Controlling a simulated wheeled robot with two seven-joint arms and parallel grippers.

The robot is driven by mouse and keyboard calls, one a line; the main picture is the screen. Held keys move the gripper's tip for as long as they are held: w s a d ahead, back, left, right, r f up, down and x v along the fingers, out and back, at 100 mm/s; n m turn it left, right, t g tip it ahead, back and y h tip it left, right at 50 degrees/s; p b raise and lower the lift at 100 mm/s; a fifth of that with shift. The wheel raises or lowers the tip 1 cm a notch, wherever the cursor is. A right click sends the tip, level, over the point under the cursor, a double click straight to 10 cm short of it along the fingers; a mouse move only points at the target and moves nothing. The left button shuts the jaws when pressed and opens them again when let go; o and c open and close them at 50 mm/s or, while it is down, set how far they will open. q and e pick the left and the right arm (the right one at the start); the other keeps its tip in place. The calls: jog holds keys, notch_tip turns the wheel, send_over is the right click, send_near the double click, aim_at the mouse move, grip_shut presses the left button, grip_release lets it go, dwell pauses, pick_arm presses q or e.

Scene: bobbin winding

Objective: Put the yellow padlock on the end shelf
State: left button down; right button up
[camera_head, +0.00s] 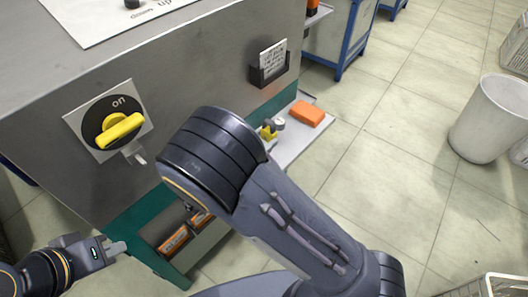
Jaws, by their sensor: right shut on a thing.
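The yellow padlock (267,132) shows as a small yellow piece with grey parts beside it, at the edge of my right arm. It is at the inner end of the pale end shelf (290,147), low on the machine's right side. I cannot tell whether it touches the shelf. My right arm crosses the middle and hides nearly all of my right gripper, which is shut on the padlock. My left gripper (117,248) is at the lower left, apart from the machine, with nothing visible in it; its finger gap cannot be made out.
An orange box (307,114) lies on the outer part of the shelf. A yellow rotary switch (120,130) marked "on" and a card holder (269,69) are on the grey machine. A white bin (489,120) stands at right. The floor between is clear.

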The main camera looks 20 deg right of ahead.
jog(key=shift+w+d+f, duration=0.25)
jog(key=shift+f, duration=0.2)
jog(key=shift+w+d+f+b, duration=0.1)
jog(key=shift+f+b, duration=0.25)
jog(key=shift+f, duration=0.55)
jog(key=shift+w+d+f+b, duration=0.1)
jog(key=shift+f+b, duration=0.25)
jog(key=shift+f, duration=0.55)
jog(key=shift+f, duration=0.2)
jog(key=o, duration=1.1)
